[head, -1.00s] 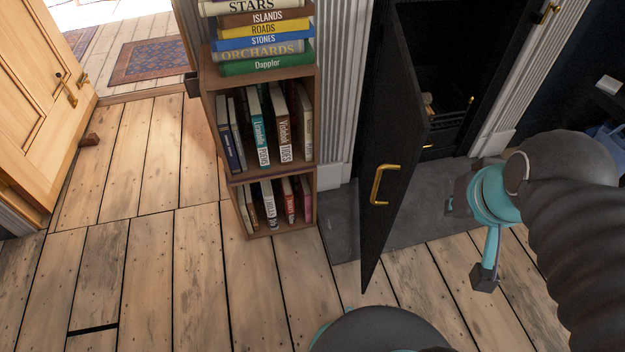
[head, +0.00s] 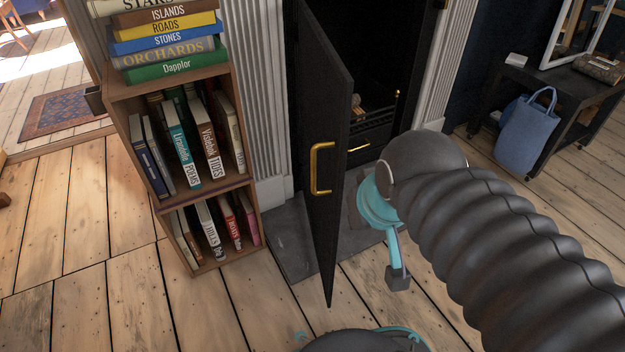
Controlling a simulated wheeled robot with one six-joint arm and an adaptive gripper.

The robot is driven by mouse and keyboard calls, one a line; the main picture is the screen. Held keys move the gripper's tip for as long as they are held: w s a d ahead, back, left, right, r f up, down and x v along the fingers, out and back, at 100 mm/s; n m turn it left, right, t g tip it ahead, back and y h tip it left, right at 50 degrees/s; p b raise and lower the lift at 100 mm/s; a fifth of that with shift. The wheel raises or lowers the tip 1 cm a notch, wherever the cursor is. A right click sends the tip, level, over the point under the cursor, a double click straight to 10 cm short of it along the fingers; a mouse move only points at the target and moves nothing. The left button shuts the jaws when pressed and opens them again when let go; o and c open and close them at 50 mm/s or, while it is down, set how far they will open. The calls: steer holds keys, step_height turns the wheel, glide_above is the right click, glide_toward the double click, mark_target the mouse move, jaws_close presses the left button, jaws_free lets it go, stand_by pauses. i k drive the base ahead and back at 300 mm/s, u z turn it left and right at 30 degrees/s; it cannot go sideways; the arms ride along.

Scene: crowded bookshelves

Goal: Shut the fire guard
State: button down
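The fire guard (head: 325,150) is a black door panel with a brass handle (head: 318,168). It stands swung open in front of the dark fireplace (head: 385,60), its free edge towards me. My gripper (head: 380,235) is just right of the panel, low over the hearth, at the end of my dark ribbed arm. One teal finger with a dark pad points down. The other finger is mostly hidden behind the wrist and near the panel's edge. I cannot tell whether the gripper touches the panel. I see nothing held in it.
A small bookcase (head: 200,200) full of books stands left of the fireplace, with a book stack (head: 165,40) on top. A grey hearth slab (head: 285,240) lies under the guard. A dark side table (head: 570,85) and blue bag (head: 527,135) are at right.

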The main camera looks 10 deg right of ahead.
mark_target(326, 86)
steer(key=z, duration=0.55)
steer(key=k, duration=1.25)
steer(key=u, duration=0.2)
steer(key=i, duration=0.8)
steer(key=u, duration=0.25)
